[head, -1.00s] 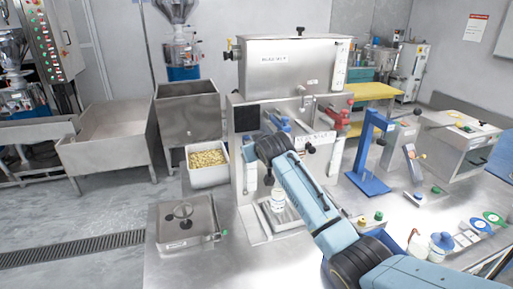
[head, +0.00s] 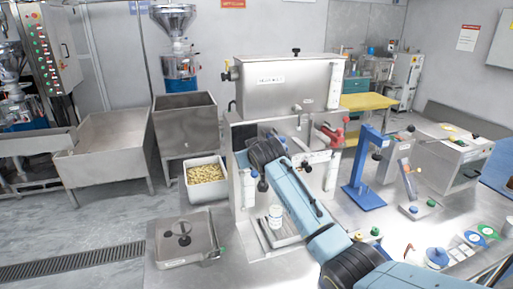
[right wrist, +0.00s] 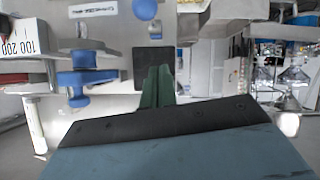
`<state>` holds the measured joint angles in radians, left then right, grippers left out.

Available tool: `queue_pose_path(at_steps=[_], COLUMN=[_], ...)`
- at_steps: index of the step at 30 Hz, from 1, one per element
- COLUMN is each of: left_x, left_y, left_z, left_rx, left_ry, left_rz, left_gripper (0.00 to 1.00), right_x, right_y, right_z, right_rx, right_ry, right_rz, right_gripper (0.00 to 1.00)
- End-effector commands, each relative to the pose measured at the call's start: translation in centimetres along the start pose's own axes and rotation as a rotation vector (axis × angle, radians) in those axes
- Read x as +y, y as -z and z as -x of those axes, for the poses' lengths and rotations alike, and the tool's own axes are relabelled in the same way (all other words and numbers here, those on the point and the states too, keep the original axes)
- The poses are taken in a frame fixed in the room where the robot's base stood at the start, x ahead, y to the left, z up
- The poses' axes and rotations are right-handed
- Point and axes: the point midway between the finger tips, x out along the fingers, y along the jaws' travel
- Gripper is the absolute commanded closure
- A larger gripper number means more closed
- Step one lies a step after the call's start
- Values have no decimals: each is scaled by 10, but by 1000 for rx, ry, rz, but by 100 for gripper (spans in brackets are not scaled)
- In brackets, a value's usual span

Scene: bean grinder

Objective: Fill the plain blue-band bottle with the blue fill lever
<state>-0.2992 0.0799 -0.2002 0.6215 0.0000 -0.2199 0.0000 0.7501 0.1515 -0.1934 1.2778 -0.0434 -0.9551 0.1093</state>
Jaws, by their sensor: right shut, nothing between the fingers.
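A small white bottle (head: 276,212) stands upright on the steel stand (head: 284,238) at the front of the filling machine. Its band is too small to make out. My right arm reaches across the machine front from the lower right. My right gripper (right wrist: 157,80) is shut and empty in the right wrist view; the arm hides it in the head view. The blue fill lever (right wrist: 88,77) shows to the left of my gripper and apart from it in the wrist view. In the head view my arm covers most of the lever. My left gripper is out of view.
The steel hopper (head: 285,85) tops the machine. A red lever (head: 330,134) sits right of my arm. A blue press stand (head: 366,180) stands to the right. A lidded steel box (head: 184,240) and a bin of beans (head: 206,176) are at the left.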

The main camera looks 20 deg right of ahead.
Motion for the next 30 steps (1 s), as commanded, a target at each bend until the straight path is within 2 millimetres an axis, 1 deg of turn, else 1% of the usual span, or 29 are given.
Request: queue_pose_path(at_steps=[1, 3, 12, 18, 22, 27, 29, 30], left_x=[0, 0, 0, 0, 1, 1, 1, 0], left_y=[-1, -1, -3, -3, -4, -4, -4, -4], left_z=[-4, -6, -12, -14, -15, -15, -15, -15], left_rx=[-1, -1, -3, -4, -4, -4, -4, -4], left_ry=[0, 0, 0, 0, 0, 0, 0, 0], left_rz=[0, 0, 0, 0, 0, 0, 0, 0], left_gripper=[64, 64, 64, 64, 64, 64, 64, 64], right_x=[-1, -1, -1, 0, 0, 0, -3, -5], right_y=[-5, -6, -5, -4, -4, -5, -13, -23], right_z=[7, 16, 62, 85, 92, 94, 94, 94], right_rx=[0, -1, -1, -2, -4, -7, -17, -31], right_ry=[1, 1, 1, 0, 0, 1, 5, 10], right_rz=[1, 1, 1, 1, 1, 2, 4, 6], right_gripper=[100, 100, 100, 100, 100, 100, 100, 100])
